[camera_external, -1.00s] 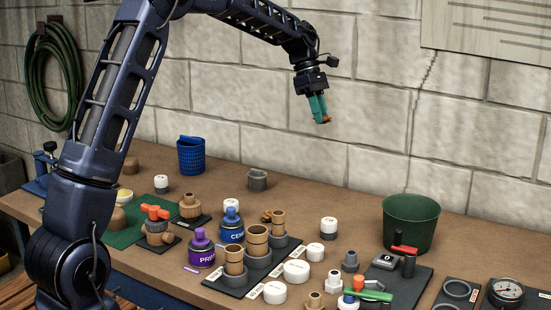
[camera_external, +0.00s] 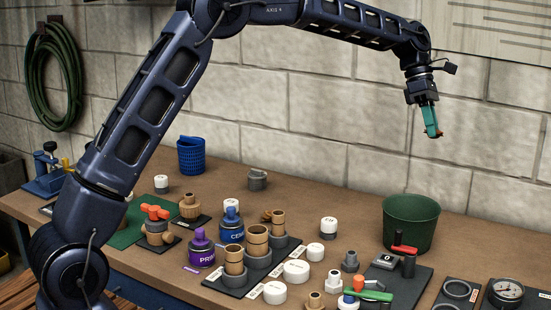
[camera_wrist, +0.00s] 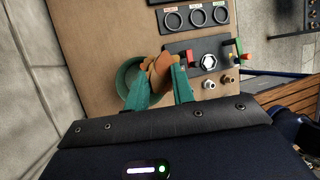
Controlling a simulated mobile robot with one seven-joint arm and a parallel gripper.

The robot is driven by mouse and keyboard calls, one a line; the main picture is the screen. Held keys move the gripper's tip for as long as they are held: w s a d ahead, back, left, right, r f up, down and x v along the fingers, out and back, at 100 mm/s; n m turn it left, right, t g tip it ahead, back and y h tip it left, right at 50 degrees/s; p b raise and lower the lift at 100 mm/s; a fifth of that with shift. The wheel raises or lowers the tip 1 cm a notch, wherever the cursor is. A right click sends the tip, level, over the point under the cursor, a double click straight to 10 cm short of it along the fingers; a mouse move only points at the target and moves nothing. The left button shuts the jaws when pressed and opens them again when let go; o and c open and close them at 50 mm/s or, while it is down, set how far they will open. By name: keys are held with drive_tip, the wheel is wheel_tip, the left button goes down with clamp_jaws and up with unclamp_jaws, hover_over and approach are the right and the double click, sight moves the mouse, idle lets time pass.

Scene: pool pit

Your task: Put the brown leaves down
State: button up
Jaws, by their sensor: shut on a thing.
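The brown leaves (camera_wrist: 158,68) show as an orange-brown clump between the fingertips in the wrist view. My gripper (camera_external: 433,134) has teal fingers and is shut on them, high above the bench; it also shows in the wrist view (camera_wrist: 160,85). A dark green bucket (camera_external: 411,224) stands on the bench below and slightly left of my gripper. In the wrist view the bucket (camera_wrist: 126,76) lies partly behind the fingers and the leaves.
A black mat with a red-handled valve (camera_external: 406,252) is in front of the bucket. A pressure gauge (camera_external: 506,292) lies at the front right. The bench (camera_external: 310,195) is clear along the back middle.

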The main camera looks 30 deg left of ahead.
wheel_tip(320, 180, down, 19)
drive_tip(key=shift+f, duration=0.15)
idle(0.5)
drive_tip(key=shift+f, duration=0.6)
drive_tip(key=o, duration=0.9)
drive_tip(key=shift+o, duration=0.2)
drive_tip(key=shift+r, duration=0.15)
